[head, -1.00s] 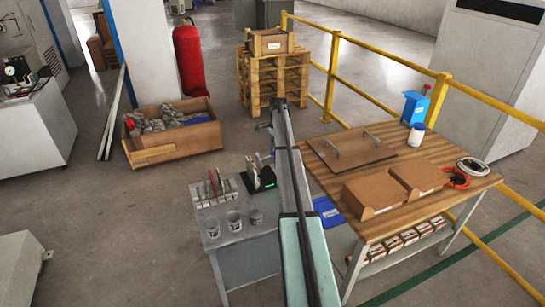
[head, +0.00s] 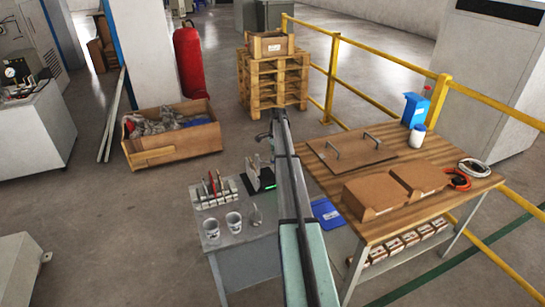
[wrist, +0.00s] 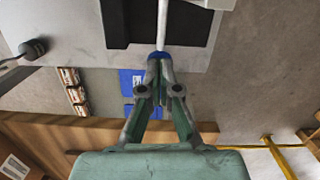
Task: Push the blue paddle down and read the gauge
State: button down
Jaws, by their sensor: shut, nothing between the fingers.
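In the wrist view, a blue end piece (wrist: 157,57), which looks like the blue paddle, sits at the end of a pale rod (wrist: 163,25). My gripper (wrist: 160,72) is shut and empty, with its fingertips at the blue piece; I cannot tell whether they touch. The rod lies over a black slab on a grey surface. In the head view, my gripper (head: 264,137) is small and partly hidden by my arm, above the grey bench (head: 248,255). A round dial (head: 10,71) shows at the far left; its reading is too small to tell.
A wooden table (head: 432,215) with brown boxes stands right of my arm. A wooden crate (head: 172,152) and yellow rail (head: 380,90) stand behind.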

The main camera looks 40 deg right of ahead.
jog(key=d, duration=0.2)
jog(key=d+r+p, duration=0.1)
jog(key=shift+s, duration=0.25)
jog(key=shift+r, duration=0.1)
notch_tip(320, 180, up, 12)
jog(key=d, duration=0.1)
dwell(0.6)
dwell(0.5)
